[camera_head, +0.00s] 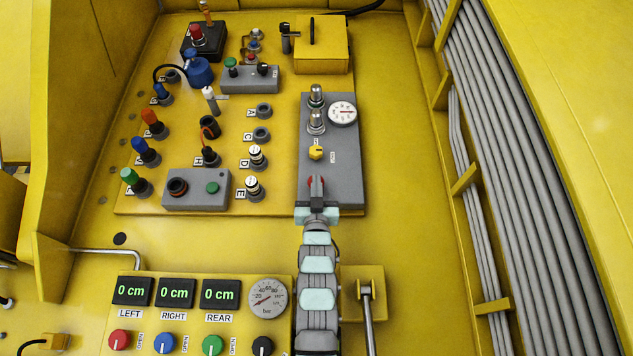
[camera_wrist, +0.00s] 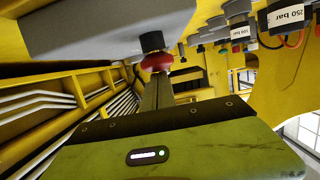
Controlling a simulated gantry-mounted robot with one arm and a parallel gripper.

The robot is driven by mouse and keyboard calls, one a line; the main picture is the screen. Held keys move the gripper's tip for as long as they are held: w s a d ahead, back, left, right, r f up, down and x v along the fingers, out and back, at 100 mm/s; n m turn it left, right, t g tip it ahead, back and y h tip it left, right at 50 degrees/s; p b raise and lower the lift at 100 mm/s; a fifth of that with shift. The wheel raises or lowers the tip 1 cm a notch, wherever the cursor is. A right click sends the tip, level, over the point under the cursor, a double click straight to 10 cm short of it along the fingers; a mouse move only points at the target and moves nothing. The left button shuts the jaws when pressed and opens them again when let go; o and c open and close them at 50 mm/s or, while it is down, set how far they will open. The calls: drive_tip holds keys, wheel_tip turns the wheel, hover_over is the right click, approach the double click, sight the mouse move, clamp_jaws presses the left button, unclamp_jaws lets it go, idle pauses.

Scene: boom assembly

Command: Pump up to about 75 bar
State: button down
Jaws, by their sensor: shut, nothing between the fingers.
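My gripper (camera_head: 317,203) is shut and empty, at the lower end of the grey panel (camera_head: 346,178). Its fingers point at a red knob (camera_head: 317,184) on that panel. In the wrist view, the closed fingers (camera_wrist: 157,90) end right at the red knob (camera_wrist: 156,62), which has a black collar; I cannot tell whether they touch it. A round white gauge (camera_head: 342,112) sits at the panel's upper right. A larger bar gauge (camera_head: 268,297) is on the lower console; its needle is too small to read surely. A metal lever (camera_head: 368,318) stands on a yellow block to the right of my arm.
A yellow knob (camera_head: 316,153) and two silver fittings (camera_head: 316,97) are above the red knob. Several coloured connectors stand to the left. The lower console (camera_head: 170,323) has displays reading 0 cm. Grey pipes (camera_head: 520,150) run down the right wall. Bare yellow surface (camera_head: 412,170) lies right of the panel.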

drive_tip(key=shift+s+f, duration=0.1)
drive_tip(key=shift+f, duration=0.1)
wheel_tip(320, 180, up, 4)
drive_tip(key=shift+f+p, duration=0.1)
drive_tip(key=shift+p, duration=0.4)
drive_tip(key=b+v, duration=0.3)
drive_tip(key=v, duration=0.7)
drive_tip(key=shift+r, duration=0.3)
idle(0.5)
